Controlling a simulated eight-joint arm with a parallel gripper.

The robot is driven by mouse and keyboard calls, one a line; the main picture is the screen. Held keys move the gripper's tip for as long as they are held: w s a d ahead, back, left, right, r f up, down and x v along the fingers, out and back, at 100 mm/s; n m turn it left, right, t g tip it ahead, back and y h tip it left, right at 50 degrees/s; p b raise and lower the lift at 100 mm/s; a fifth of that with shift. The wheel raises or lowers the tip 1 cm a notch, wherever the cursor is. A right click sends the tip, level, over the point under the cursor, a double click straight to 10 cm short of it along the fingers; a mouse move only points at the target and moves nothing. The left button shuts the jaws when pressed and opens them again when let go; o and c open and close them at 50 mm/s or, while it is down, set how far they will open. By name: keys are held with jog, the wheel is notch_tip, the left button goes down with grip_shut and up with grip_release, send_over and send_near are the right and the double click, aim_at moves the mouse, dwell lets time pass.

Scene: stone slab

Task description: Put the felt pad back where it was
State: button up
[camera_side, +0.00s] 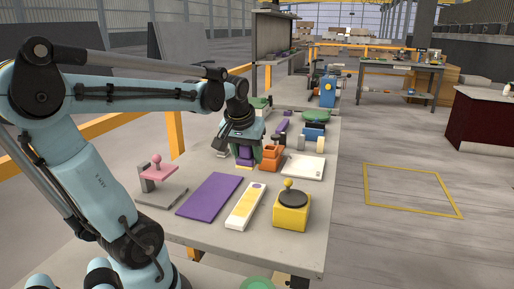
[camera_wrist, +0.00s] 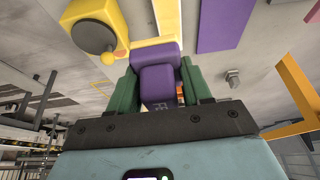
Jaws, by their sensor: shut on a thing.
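My gripper (camera_side: 256,157), with green fingers, is shut on a purple block (camera_wrist: 158,82). In the side view the block (camera_side: 244,158) shows below the wrist, over the far part of the slab. Whether it touches anything beneath is hard to tell. A flat purple rectangle (camera_side: 209,195) lies on the slab in front of my gripper; it also shows at the top of the wrist view (camera_wrist: 222,24). I cannot tell for certain which purple thing is the felt pad.
A pink-knobbed stand (camera_side: 157,172) is at left. Orange pieces (camera_side: 272,158) and a white tray (camera_side: 303,167) sit close by my gripper.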

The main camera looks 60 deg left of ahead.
jog(key=w+d+f, duration=0.1)
jog(key=w+d, duration=0.2)
jog(key=w, duration=0.8)
jog(key=w+d, duration=0.2)
jog(key=w, duration=1)
send_over(303, 185)
jog(key=s+d, duration=0.1)
notch_tip(303, 185, down, 12)
jog(key=shift+f, duration=2.15)
jog(key=shift+f, duration=0.1)
jog(key=o, duration=1)
